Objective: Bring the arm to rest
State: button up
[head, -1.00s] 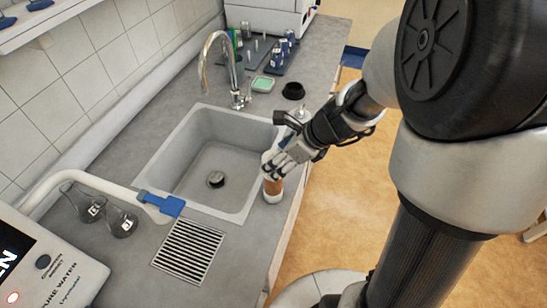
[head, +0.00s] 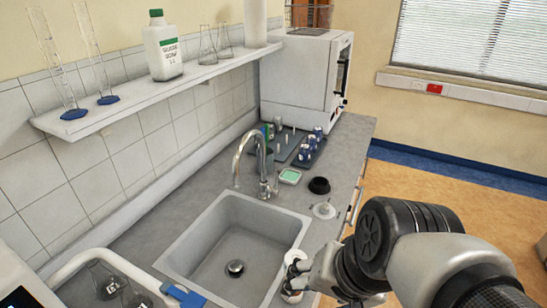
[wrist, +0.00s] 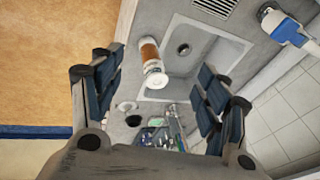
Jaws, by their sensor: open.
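My gripper (head: 294,276) is at the right edge of the sink in the head view, low in the picture. In the wrist view my gripper (wrist: 157,85) has its two dark-padded fingers wide apart, with nothing held between them. A cylinder with a brown middle and pale ends (wrist: 151,60) stands on the counter beside the sink, seen in the gap beyond the fingers. In the head view my gripper mostly hides it. My arm reaches in from the lower right.
The sink (head: 240,255) with its tap (head: 263,185) lies left of my gripper. A black round holder (head: 319,186), green-topped dish (head: 290,176) and blue racks (head: 310,150) stand behind. A white cabinet (head: 300,75) is at the back. Open floor (head: 430,195) lies right.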

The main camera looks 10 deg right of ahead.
jog(key=s+n, duration=0.1)
jog(key=n, duration=0.1)
jog(key=s+d+r+n+h, duration=0.1)
jog(key=n, duration=0.1)
jog(key=s+n, duration=0.1)
jog(key=shift+d+r+n+t, duration=0.25)
jog(key=shift+d+n+t, duration=0.05)
jog(key=shift+d+n, duration=0.1)
jog(key=shift+f, duration=0.15)
